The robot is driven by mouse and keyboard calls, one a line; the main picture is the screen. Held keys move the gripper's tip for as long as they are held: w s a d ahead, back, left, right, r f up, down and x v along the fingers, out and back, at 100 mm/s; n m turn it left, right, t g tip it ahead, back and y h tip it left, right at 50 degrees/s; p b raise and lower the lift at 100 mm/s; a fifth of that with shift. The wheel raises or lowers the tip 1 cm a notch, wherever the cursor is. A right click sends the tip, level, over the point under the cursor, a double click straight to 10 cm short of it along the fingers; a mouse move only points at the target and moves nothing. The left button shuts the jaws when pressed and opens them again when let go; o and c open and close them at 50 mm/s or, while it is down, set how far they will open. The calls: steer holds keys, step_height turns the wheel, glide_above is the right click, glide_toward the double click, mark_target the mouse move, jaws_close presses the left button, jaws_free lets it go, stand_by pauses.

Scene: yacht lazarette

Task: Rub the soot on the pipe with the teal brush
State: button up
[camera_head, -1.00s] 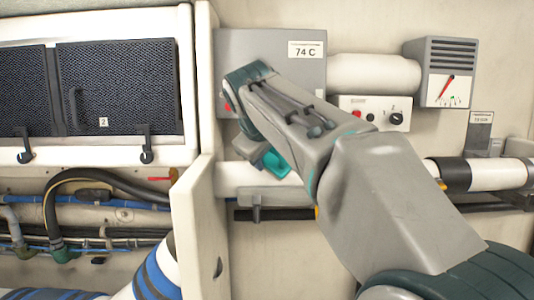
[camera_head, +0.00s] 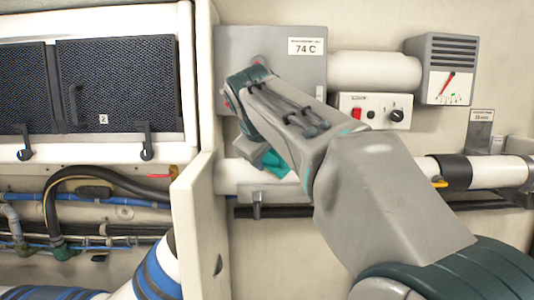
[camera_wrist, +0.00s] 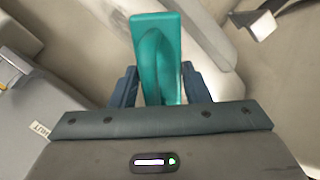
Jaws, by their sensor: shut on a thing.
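The teal brush (camera_wrist: 157,60) is between the two dark blue fingers of my gripper (camera_wrist: 160,82) in the wrist view. It is gripped there and points away from the palm. In the head view only a bit of the brush (camera_head: 275,164) shows below my forearm. The white pipe (camera_head: 232,176) runs level along the wall; my arm hides its middle. A pale rounded length, likely this pipe (camera_wrist: 213,42), passes beyond the brush in the wrist view. I cannot tell whether the brush touches it. I see no clear soot; part of the pipe is hidden.
A grey box marked 74 C (camera_head: 285,42) sits above the pipe. A switch panel (camera_head: 375,111) and a gauge box (camera_head: 443,70) are to its right. An upright cream partition (camera_head: 194,215) stands close left. A black sleeve (camera_head: 455,172) wraps the pipe at right.

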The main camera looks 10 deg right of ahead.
steer(key=shift+w+f, duration=0.15)
steer(key=shift+f, duration=0.1)
steer(key=shift+d, duration=0.15)
steer(key=shift+s+d+r, duration=0.1)
steer(key=shift+s+d, duration=0.1)
steer(key=shift+d, duration=0.6)
steer(key=shift+s+d, duration=0.2)
steer(key=shift+d, duration=0.55)
steer(key=shift+s+d+p, duration=0.1)
steer(key=shift+s+d, duration=0.1)
steer(key=shift+d, duration=0.95)
steer(key=shift+s+d+p, duration=0.15)
steer(key=shift+s+d, duration=0.1)
steer(key=shift+d, duration=0.95)
steer(key=shift+s+d+p, duration=0.1)
steer(key=shift+s+d, duration=0.1)
steer(key=shift+d, duration=0.95)
steer(key=shift+w+a, duration=0.35)
steer(key=shift+a, duration=1.4)
steer(key=shift+w+a, duration=0.35)
steer(key=shift+a, duration=1.4)
steer(key=shift+w+a, duration=0.35)
steer(key=shift+a, duration=1.4)
steer(key=shift+p, duration=0.3)
